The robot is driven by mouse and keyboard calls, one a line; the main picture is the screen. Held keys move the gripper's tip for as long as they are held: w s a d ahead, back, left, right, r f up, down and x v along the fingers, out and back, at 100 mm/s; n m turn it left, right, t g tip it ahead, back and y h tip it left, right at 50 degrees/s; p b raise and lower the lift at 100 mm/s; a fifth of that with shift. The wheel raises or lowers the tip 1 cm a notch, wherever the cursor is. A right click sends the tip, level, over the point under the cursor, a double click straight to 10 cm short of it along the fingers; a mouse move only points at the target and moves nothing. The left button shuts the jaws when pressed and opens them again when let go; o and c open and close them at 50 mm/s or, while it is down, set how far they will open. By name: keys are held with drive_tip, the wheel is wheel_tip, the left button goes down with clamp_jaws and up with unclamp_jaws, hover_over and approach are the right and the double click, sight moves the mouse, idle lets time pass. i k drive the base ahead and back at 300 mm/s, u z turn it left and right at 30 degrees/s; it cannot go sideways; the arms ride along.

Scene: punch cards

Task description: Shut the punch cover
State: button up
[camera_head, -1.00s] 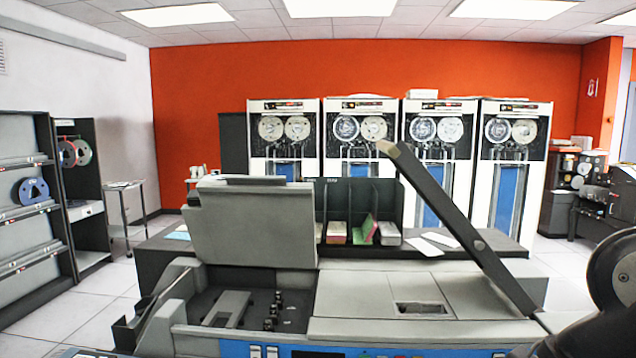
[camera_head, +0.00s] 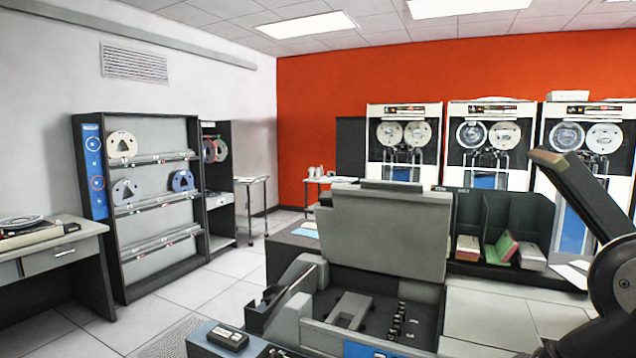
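The punch cover (camera_head: 385,235) is a large grey panel standing raised, leaning back a little, at the back of the punch machine. Below it the machine's dark inner bay (camera_head: 385,312) is open to view, with a row of small black parts and a grey bracket. A grey curved side housing (camera_head: 298,305) flanks the bay on the left. My gripper is not in view. A dark rounded joint of my arm shows at the right edge, apart from the cover in the picture.
A dark slanted bar (camera_head: 585,195) rises at the right. Card racks (camera_head: 500,225) stand behind the cover. A reel shelf (camera_head: 155,262) and a desk (camera_head: 65,255) are at the left. Tiled floor between shelf and machine is clear.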

sight(400, 229)
drive_tip(key=u, duration=0.3)
drive_tip(key=i, duration=1.35)
drive_tip(key=z, duration=0.5)
